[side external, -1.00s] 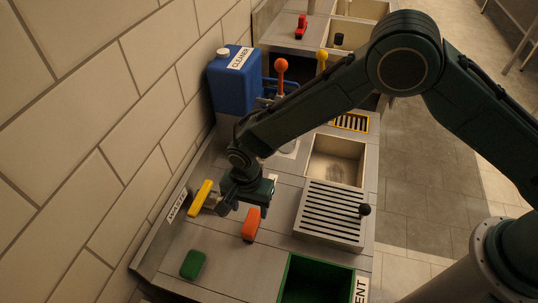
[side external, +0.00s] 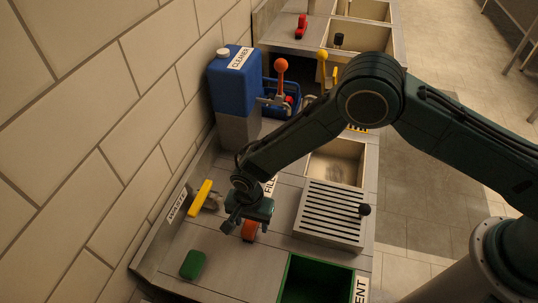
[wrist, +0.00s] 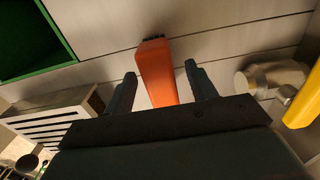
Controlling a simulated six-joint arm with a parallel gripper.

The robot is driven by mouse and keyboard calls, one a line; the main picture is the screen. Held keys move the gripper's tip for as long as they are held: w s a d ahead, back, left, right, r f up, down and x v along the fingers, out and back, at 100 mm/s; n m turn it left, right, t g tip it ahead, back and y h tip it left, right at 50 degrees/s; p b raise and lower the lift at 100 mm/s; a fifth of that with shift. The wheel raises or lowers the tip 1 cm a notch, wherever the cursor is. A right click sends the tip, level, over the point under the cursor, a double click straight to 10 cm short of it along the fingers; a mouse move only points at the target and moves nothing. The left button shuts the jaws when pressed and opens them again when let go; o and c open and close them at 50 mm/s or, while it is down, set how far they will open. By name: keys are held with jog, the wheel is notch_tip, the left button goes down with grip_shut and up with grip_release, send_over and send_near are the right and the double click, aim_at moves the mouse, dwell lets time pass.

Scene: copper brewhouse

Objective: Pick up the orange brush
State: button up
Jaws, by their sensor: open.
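The orange brush (side external: 249,231) lies on the metal counter, partly hidden under my gripper in the side view. My gripper (side external: 240,224) is just above it, pointing down. In the wrist view the brush (wrist: 156,72) shows as an orange block between the two open fingers of my gripper (wrist: 160,85), with a gap on each side. A dark bristle edge shows at its far end. The fingers do not touch it.
A green block (side external: 193,264) lies front left. A slatted grate (side external: 330,213) and a green bin (side external: 312,280) are to the right. A blue cleaner container (side external: 232,80) stands behind.

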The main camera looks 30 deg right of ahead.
jog(key=shift+f, duration=1)
jog(key=c, duration=1.1)
jog(key=shift+r, duration=0.15)
notch_tip(320, 180, up, 20)
jog(key=shift+f, duration=0.1)
